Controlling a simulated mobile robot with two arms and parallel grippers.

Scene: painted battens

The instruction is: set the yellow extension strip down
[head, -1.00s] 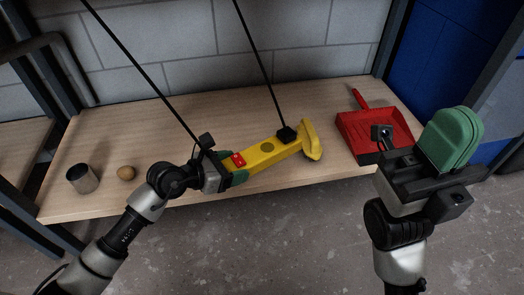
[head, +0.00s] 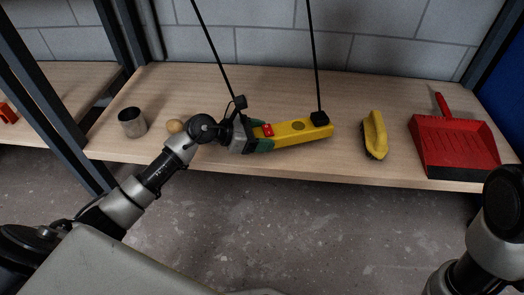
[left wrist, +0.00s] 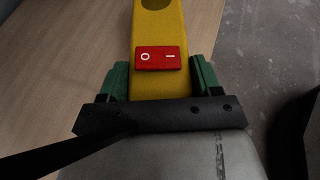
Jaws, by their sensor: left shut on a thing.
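The yellow extension strip (head: 288,133) has a red rocker switch (left wrist: 160,58) near its held end, a dark round socket and a black plug (head: 319,118) at its far end. My left gripper (head: 262,138) is shut on the near end of the strip. Its green fingers lie along both sides of the strip in the left wrist view (left wrist: 162,82). The strip points right, along the front part of the wooden shelf (head: 220,90). I cannot tell whether its underside touches the shelf. My right gripper is out of view; only part of that arm shows at lower right.
A yellow brush (head: 376,133) stands right of the strip, apart from it. A red dustpan (head: 452,145) lies further right. Two dark cords hang down near the strip. The shelf behind it is clear.

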